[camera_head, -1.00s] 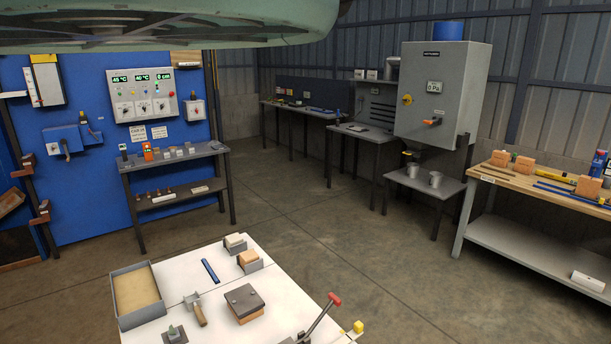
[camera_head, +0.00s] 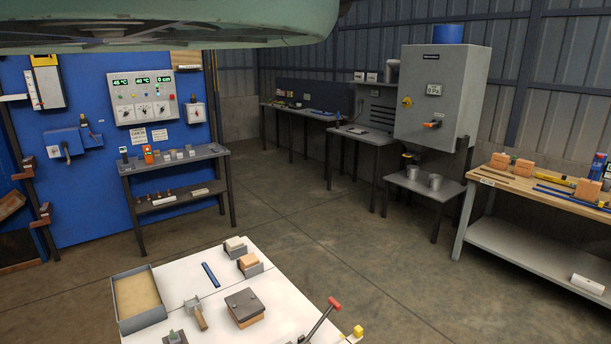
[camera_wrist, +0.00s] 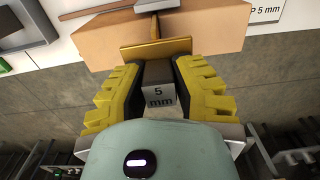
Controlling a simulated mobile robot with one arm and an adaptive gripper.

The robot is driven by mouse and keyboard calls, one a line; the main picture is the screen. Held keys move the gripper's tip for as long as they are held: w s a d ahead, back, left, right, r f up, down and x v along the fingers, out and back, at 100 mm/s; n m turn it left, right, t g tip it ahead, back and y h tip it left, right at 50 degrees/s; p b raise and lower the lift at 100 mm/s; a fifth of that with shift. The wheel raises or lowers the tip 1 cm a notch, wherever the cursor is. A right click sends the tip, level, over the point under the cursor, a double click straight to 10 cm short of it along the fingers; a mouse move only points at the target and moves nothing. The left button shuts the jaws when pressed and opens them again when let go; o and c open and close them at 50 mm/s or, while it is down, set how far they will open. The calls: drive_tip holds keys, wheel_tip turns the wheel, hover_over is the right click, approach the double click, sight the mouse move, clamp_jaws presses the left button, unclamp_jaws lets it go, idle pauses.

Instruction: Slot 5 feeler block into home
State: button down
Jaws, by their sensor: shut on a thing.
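In the wrist view, my gripper (camera_wrist: 159,74) has its yellow ribbed fingers closed on the sides of a dark grey feeler block (camera_wrist: 159,94) marked "5 mm". The block's far end is close to a brass plate (camera_wrist: 155,50) in front of a tan block (camera_wrist: 215,27). I cannot tell whether they touch. A white label (camera_wrist: 265,11), partly cut off, reads "P 5 mm" at the upper right. I cannot pick out the home with certainty. My gripper and the feeler block do not show in the head view.
In the head view, a white table in front bears a sand-filled tray (camera_head: 139,299), a dark-topped block (camera_head: 245,304) and a red-handled lever (camera_head: 321,318). A wooden bench (camera_head: 516,184) stands at the right. Open floor lies between the stations.

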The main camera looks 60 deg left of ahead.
drive_tip(key=shift+r, duration=0.15)
drive_tip(key=shift+r+p, duration=0.65)
drive_tip(key=shift+s, duration=0.1)
idle(0.4)
